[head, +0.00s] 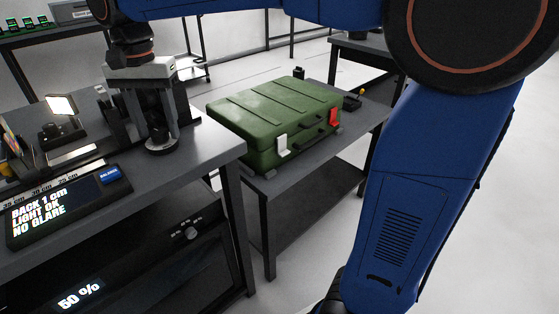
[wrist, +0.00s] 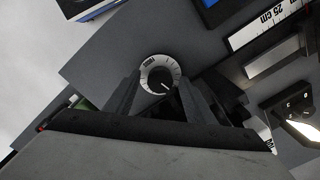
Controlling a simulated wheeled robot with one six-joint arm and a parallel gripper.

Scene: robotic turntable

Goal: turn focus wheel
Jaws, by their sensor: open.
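The focus wheel (wrist: 160,74) shows in the wrist view as a round dark knob with a light ring of marks and a white pointer line toward the lower right. In the head view a round ringed piece, which looks like the same wheel (head: 161,146), sits on the grey table under my gripper. My gripper (head: 155,128) points down above it and is open. In the wrist view its two dark fingers (wrist: 162,103) lie to the left and right, below the wheel in the picture. I cannot tell whether they touch it.
A lit lamp (head: 61,106) stands at the left. A green case (head: 275,115) rests on the second table. A lower screen (head: 80,295) reads 50 %.

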